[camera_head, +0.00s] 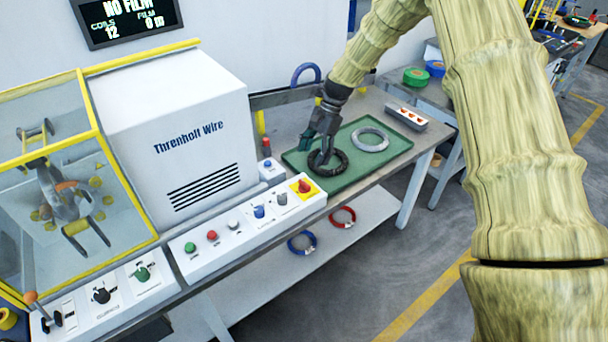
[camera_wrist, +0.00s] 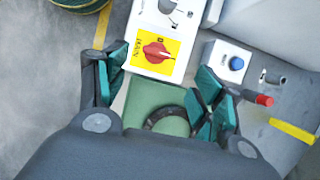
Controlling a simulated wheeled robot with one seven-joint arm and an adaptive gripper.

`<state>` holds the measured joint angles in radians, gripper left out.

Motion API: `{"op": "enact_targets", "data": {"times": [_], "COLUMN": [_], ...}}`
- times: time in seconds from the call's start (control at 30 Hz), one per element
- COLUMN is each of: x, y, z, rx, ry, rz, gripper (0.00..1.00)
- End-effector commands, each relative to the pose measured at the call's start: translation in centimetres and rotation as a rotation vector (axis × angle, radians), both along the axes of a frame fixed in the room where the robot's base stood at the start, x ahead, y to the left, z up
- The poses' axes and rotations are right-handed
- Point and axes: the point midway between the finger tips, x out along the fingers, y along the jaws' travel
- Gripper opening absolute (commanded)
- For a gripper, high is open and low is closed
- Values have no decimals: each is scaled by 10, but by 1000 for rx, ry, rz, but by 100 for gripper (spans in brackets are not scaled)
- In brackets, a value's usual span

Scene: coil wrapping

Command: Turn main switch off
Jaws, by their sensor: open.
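The main switch (camera_head: 304,187) is a red rotary knob on a yellow plate at the right end of the white control panel. In the wrist view the main switch (camera_wrist: 157,50) shows upper centre, between and beyond my fingers, with "MAIN" lettering on the plate. My gripper (camera_head: 318,147) is above the green tray, to the right of and behind the switch in the head view. It is open and empty, and its teal-padded fingers (camera_wrist: 160,95) are spread apart. It does not touch the switch. The knob's exact setting is hard to read.
A black coil (camera_head: 340,166) and a grey coil (camera_head: 370,139) lie on the green tray (camera_head: 299,160). A blue button box (camera_head: 271,170) stands beside the panel (camera_head: 225,228). The white wrapping machine (camera_head: 190,120) rises behind it. Blue and red coils lie on the lower shelf.

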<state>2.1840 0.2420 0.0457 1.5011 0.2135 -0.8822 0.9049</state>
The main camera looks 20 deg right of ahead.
Motion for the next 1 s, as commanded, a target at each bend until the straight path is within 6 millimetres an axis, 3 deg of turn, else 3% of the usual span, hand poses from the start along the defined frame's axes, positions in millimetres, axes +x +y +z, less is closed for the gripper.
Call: {"op": "enact_targets", "data": {"times": [0.17,0.7,1.0], "x": [-6,-15,-16], "y": [-1,24,30], "z": [-16,-83,-97], "rx": [1,-1,-1], "ry": [4,2,-1], "rz": [-11,-11,-9], "gripper": [68,68,68]}}
